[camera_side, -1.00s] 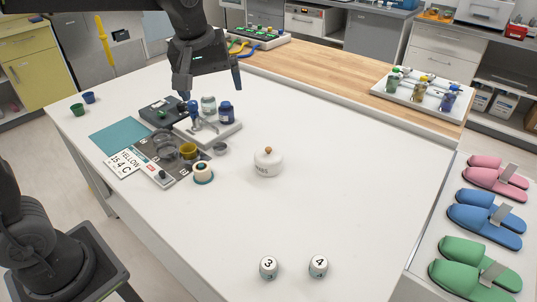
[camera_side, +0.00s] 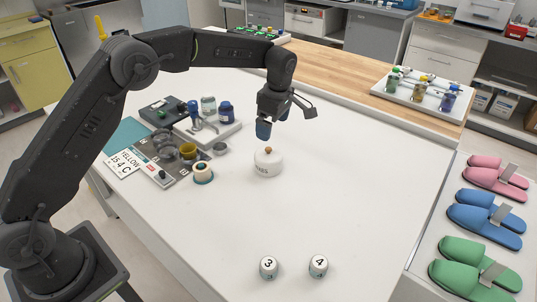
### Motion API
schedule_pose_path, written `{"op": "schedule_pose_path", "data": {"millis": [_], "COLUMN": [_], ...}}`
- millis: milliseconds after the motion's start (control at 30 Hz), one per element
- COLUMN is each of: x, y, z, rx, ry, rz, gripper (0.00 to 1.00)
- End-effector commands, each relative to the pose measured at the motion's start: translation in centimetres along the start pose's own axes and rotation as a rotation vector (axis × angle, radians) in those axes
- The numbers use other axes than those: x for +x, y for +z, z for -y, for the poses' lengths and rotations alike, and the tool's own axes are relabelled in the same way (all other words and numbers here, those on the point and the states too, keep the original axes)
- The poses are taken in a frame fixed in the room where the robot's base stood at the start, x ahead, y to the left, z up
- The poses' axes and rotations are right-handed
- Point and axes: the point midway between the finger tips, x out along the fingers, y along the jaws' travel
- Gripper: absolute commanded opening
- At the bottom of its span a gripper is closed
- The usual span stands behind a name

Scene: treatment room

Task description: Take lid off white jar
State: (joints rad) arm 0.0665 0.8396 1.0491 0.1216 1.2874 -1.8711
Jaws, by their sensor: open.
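The white jar (camera_side: 267,168) stands upright near the middle of the white table, with dark lettering on its front. Its white lid (camera_side: 262,155) is on it, topped by a small orange-brown knob (camera_side: 268,149). My gripper (camera_side: 270,136) points down just above the knob, open and empty. From this view the fingers overlap, so the gap between them is hard to see. I cannot tell exactly how far the fingertips are above the knob.
The table right of the jar is clear.

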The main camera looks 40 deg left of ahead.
Motion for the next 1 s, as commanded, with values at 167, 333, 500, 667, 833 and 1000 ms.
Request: {"op": "schedule_pose_path", "data": {"millis": [167,333,500,667,833,1000], "x": [3.2,4.5,6.2,8.6,9.7,9.8], "y": [-0.1,-0.1,-0.2,-0.3,-0.3,-0.3], "z": [0.0,0.0,-0.1,-0.3,-0.4,-0.4], "rx": [0.000,0.001,0.001,0.002,0.002,0.002], "ry": [-0.002,0.000,-0.002,-0.003,0.001,0.001], "rz": [0.000,0.000,-0.001,-0.001,0.001,0.001], "gripper": [0.97,0.97,0.97,0.97,0.97,0.97]}}
